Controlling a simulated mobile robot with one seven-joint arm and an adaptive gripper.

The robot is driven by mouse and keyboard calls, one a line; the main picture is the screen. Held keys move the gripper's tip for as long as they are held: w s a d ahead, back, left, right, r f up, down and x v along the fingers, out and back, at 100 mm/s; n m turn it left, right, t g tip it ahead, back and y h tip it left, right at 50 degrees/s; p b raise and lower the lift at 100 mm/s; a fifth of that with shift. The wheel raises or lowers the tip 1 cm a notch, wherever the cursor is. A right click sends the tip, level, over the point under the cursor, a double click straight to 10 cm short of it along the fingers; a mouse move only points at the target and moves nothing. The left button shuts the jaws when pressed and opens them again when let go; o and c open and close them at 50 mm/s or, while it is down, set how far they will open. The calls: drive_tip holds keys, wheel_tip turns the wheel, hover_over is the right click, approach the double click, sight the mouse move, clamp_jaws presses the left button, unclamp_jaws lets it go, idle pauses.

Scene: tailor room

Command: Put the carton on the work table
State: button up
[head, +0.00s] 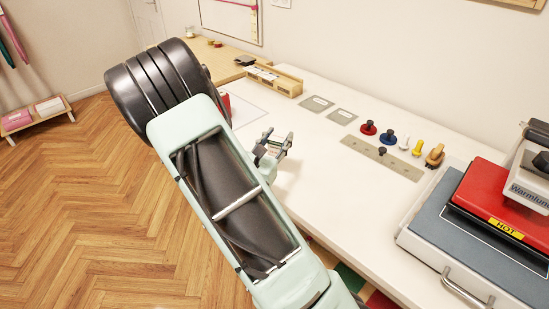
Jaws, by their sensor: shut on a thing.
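My gripper (277,145) is over the white work table (330,175), just right of my arm. It is shut on a small pale thing with a hint of red, which looks like the carton (275,149). Most of that thing is covered by the fingers, so its shape is hard to tell. A faint shadow lies on the table below the gripper. I cannot tell whether the held thing touches the table top.
A wooden box (273,80), two grey squares (317,103) and a plate (382,157) beside coloured knobbed pieces (388,137) sit along the table's back. A red heat press (495,205) marked HOT fills the right end. The table's middle is clear.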

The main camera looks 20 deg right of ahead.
sight(274, 150)
drive_tip(key=w+f, duration=0.1)
drive_tip(key=w+f+b, duration=0.2)
drive_tip(key=f, duration=0.1)
drive_tip(key=shift+d, duration=0.25)
drive_tip(key=shift+w+f+b, duration=0.15)
drive_tip(key=shift+f+b, duration=0.55)
drive_tip(key=shift+f, duration=0.2)
drive_tip(key=shift+w+f+b, duration=0.15)
drive_tip(key=shift+f+b, duration=0.5)
drive_tip(key=shift+f, duration=0.2)
drive_tip(key=shift+f, duration=0.1)
drive_tip(key=shift+f, duration=0.2)
drive_tip(key=o, duration=1.2)
drive_tip(key=shift+r, duration=0.1)
drive_tip(key=shift+c, duration=0.2)
drive_tip(key=shift+r, duration=0.2)
drive_tip(key=v, duration=1.2)
